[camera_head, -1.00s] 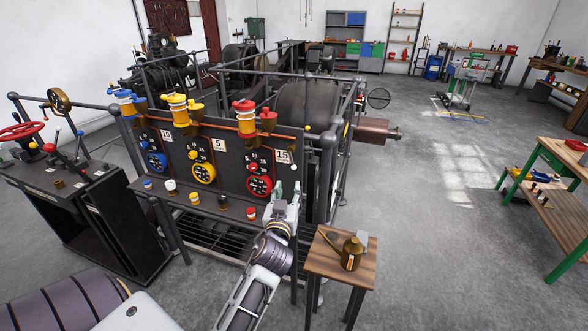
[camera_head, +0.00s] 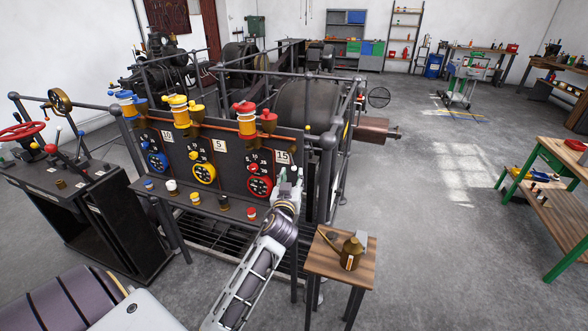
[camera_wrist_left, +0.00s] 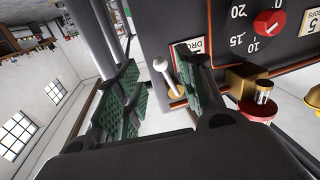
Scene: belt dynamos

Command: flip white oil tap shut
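The white oil tap is a short lever with a round white knob (camera_wrist_left: 160,65) in the left wrist view, on the dark panel beside a white label. It shows in the gap between the two green-padded fingers of my left gripper (camera_wrist_left: 155,88), seemingly apart from both. These fingers are open and empty. My right gripper is in neither view.
Red (camera_head: 244,117), yellow and blue oilers stand on the panel's top, with dials below and small knobs on its ledge. A small wooden table (camera_head: 318,262) with a brass oil can (camera_head: 351,254) stands right of my arm. Open floor lies farther right.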

